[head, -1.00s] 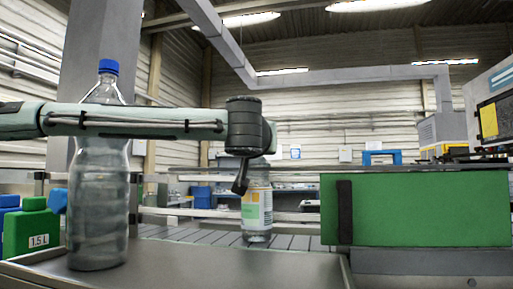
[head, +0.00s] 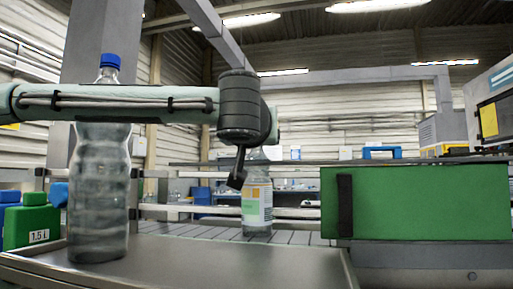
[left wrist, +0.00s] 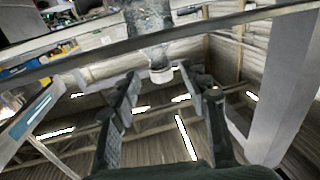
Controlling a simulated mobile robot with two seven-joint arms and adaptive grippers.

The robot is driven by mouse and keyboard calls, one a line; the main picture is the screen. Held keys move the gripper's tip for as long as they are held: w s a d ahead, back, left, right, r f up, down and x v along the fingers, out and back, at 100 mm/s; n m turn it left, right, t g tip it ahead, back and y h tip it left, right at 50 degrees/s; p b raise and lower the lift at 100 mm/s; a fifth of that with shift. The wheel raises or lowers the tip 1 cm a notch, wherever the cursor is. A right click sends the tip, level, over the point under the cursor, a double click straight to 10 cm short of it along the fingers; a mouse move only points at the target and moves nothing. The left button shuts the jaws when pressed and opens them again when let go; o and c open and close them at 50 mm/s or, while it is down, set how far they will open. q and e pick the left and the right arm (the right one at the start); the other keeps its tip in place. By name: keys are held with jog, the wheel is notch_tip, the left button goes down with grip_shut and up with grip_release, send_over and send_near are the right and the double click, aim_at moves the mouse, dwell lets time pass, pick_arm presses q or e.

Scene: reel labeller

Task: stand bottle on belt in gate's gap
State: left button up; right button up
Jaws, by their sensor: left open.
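A clear bottle with an orange, green and white label (head: 257,203) stands upright on the grey slatted belt (head: 190,231); its top is hidden behind my left arm in the head view. My left gripper (head: 237,180) is in front of it, near its upper part, mostly hidden by the wrist. In the left wrist view, my left gripper (left wrist: 162,80) is open, with a clear bottle (left wrist: 150,25) and its white cap appearing upside down beyond and between the fingertips. I cannot tell whether they touch. My right gripper is not in view. I cannot make out the gate's gap clearly.
A large clear bottle with a blue cap (head: 98,200) stands at the left on a grey tray (head: 200,262), behind my left arm. A green panel with a black handle (head: 420,203) blocks the right side. A green 1.5 L container (head: 30,222) is far left. The tray's middle is clear.

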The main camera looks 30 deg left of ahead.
pick_arm(q)
jog(key=b+v, duration=0.1)
jog(key=v, duration=0.6)
jog(key=shift+s, duration=0.15)
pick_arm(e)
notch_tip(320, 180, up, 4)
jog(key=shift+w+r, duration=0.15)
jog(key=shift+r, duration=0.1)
pick_arm(q)
jog(key=shift+c, duration=0.2)
dwell(0.4)
